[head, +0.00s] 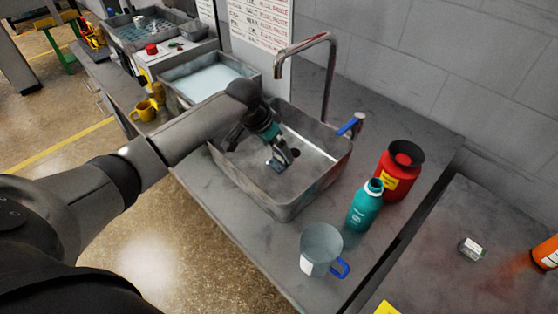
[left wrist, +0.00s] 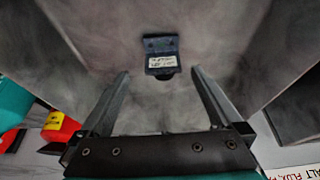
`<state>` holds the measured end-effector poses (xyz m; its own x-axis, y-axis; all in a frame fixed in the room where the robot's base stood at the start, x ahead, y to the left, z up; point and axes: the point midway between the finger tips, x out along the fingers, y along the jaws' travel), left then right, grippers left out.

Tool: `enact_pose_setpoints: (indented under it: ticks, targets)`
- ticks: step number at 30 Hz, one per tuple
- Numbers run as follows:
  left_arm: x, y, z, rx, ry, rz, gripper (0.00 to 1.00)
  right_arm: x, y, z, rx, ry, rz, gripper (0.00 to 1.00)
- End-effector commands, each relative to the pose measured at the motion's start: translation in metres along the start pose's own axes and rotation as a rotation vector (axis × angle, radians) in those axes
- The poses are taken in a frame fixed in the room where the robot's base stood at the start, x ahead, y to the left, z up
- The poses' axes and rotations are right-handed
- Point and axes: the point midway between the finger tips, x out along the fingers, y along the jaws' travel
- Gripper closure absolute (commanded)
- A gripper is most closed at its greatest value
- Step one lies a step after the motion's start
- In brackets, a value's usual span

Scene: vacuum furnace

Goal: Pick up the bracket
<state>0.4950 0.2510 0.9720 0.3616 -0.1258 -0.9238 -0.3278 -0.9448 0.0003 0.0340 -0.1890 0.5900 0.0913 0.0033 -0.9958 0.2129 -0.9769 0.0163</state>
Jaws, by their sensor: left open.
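The bracket (left wrist: 160,46) is a small dark blue piece with a white label, lying on the floor of the metal sink (head: 318,178). It shows in the left wrist view, just beyond and between the fingertips. My left gripper (head: 284,158) reaches down into the sink; its two fingers are apart and empty in the left wrist view (left wrist: 159,74). In the head view the gripper largely hides the bracket. I cannot tell the exact gap between fingertips and bracket. My right gripper is not in view.
A tall faucet (head: 331,75) with a blue-handled tap rises behind the sink. A teal bottle (head: 364,208), a red container (head: 398,175) and a clear jug (head: 320,247) with a blue handle stand to its right. A tray of pale liquid (head: 208,82) lies to its left.

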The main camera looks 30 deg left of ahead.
Motion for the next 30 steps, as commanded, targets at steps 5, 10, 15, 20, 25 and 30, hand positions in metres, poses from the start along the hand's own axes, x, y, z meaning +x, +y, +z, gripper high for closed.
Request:
enact_pose_setpoints:
  ticks: [5, 10, 15, 20, 25, 30]
  targets:
    - [0.023, -0.004, 0.0, -0.002, 0.0, 0.0, 0.0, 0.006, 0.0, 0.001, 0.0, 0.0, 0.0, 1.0]
    - [0.041, -0.004, 0.001, 0.0, -0.001, 0.0, 0.0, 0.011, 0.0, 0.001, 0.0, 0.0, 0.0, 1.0]
    - [0.046, -0.004, 0.0, 0.0, 0.0, -0.002, 0.0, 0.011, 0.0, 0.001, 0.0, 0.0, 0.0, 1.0]
    - [0.046, -0.004, 0.0, 0.001, 0.0, -0.002, 0.0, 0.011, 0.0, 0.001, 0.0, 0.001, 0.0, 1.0]
    - [0.046, -0.004, 0.0, 0.001, 0.0, -0.001, 0.18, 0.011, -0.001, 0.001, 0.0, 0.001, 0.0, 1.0]
    - [0.046, -0.004, 0.001, 0.001, 0.0, -0.001, 0.37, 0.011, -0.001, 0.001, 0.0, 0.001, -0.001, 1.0]
